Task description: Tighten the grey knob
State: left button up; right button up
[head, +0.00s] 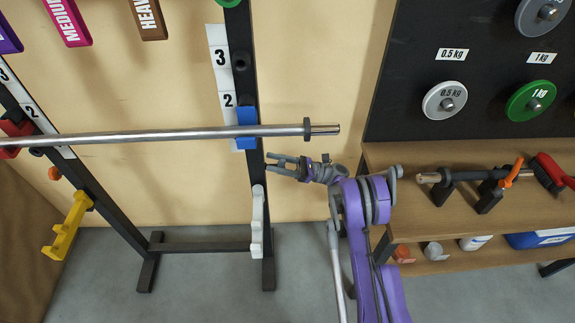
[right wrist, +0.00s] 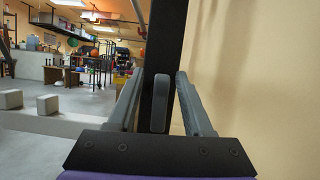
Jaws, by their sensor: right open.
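The grey knob (right wrist: 159,104) shows in the right wrist view as an upright, rounded grey piece in front of the black rack post (right wrist: 161,50). My right gripper (head: 269,162) is open, just right of the right-hand rack post in the head view. In the right wrist view its two fingers (right wrist: 160,78) stand on either side of the knob with visible gaps, so they do not look closed on it. In the head view I cannot tell the knob apart from the fingers. My left gripper is not in view.
A steel bar (head: 180,135) lies across the rack above my right gripper, held at the blue hook (head: 246,122). A white bracket (head: 257,225) is on the post below. A wooden shelf (head: 470,215) with bar parts stands to the right.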

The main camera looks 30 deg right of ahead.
jog(key=o, duration=0.7)
jog(key=shift+s+d+b, duration=0.15)
jog(key=shift+s+d, duration=0.45)
jog(key=shift+d, duration=0.4)
jog(key=shift+s+d+b, duration=0.1)
jog(key=shift+s+d, duration=0.55)
jog(key=shift+d, duration=0.35)
jog(key=shift+s+d+b, duration=0.15)
jog(key=shift+s+d, duration=0.45)
jog(key=shift+d, duration=0.4)
